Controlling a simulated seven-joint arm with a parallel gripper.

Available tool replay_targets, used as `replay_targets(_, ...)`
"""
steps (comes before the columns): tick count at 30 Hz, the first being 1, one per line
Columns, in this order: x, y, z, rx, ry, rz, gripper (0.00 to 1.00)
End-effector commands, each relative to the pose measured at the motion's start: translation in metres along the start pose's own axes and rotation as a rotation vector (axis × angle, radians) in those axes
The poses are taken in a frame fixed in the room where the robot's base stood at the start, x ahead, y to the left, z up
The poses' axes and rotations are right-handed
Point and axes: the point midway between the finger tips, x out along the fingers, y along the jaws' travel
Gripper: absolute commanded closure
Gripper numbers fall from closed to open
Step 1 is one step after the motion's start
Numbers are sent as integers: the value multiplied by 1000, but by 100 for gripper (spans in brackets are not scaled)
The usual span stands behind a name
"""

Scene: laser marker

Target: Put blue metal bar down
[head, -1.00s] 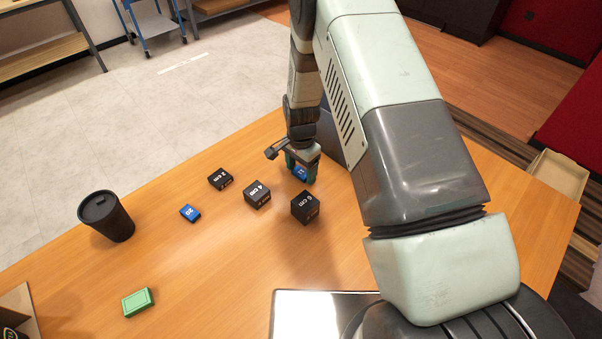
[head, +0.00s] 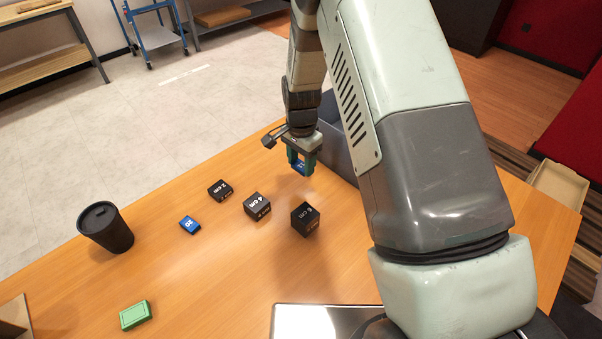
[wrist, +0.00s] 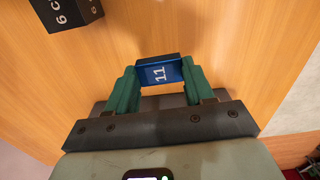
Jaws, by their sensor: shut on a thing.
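The blue metal bar (head: 299,167) carries a white "11" and is held between the two green fingers of my gripper (head: 302,162). In the wrist view the blue bar (wrist: 160,73) sits between the fingertips of my gripper (wrist: 160,80), its numbered face toward the camera. In the head view the gripper is over the wooden table, behind the black 6 cm block (head: 305,219). The bar looks raised off the table, though the exact height is hard to tell.
A black 4 cm block (head: 257,206), a smaller black block (head: 220,190) and a blue "20" block (head: 190,225) lie to the left. A black cup (head: 106,228) and a green box (head: 135,315) are farther left. A dark grey bin (head: 338,145) stands just right of the gripper.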

Motion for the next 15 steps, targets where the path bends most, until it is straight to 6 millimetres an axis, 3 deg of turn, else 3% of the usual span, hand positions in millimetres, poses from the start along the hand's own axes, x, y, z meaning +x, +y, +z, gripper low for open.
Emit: replay_targets(15, -100, -1, 0, 0, 2, -4, 78)
